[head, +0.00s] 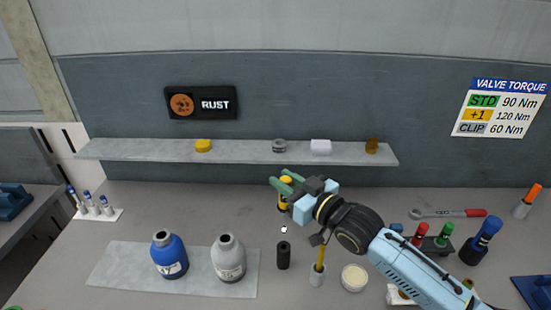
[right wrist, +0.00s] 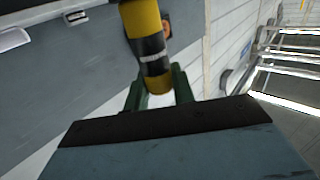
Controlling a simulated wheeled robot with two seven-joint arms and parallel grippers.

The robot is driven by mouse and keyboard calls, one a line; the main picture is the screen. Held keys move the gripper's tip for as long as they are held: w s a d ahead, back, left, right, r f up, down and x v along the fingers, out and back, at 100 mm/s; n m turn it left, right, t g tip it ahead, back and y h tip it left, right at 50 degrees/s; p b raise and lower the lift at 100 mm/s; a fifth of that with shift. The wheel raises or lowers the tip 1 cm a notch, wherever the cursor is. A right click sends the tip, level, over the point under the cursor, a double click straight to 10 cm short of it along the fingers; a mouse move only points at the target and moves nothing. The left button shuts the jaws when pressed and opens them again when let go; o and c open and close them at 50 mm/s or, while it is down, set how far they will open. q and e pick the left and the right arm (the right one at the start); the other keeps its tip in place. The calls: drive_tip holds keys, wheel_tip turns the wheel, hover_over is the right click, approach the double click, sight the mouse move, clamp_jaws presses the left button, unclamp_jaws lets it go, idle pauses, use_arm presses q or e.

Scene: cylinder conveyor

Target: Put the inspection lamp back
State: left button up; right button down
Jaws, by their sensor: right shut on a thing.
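The inspection lamp appears to be the yellow and black cylinder (head: 285,194) above the middle of the bench in the head view. It also shows large in the right wrist view (right wrist: 148,45), with a pale band round its dark part. My right gripper (head: 283,185) is shut on it, the green fingers on either side of its body. A black upright cylinder (head: 283,255) stands on the bench below the gripper; I cannot tell whether it is the lamp's holder. My left gripper is not in view.
A blue bottle (head: 169,256) and a grey bottle (head: 229,258) stand on a pale mat (head: 120,263). A shelf (head: 240,152) with small items runs behind. The bench's left middle is clear.

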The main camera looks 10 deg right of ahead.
drive_tip(key=shift+w, duration=0.2)
drive_tip(key=shift+s+f+b, duration=0.45)
drive_tip(key=shift+f+b, duration=0.4)
drive_tip(key=shift+b, duration=0.2)
wheel_tip(320, 180, down, 4)
drive_tip(key=b, duration=0.3)
drive_tip(key=shift+w+r, duration=0.15)
drive_tip(key=shift+r, duration=0.1)
drive_tip(key=shift+f, duration=0.45)
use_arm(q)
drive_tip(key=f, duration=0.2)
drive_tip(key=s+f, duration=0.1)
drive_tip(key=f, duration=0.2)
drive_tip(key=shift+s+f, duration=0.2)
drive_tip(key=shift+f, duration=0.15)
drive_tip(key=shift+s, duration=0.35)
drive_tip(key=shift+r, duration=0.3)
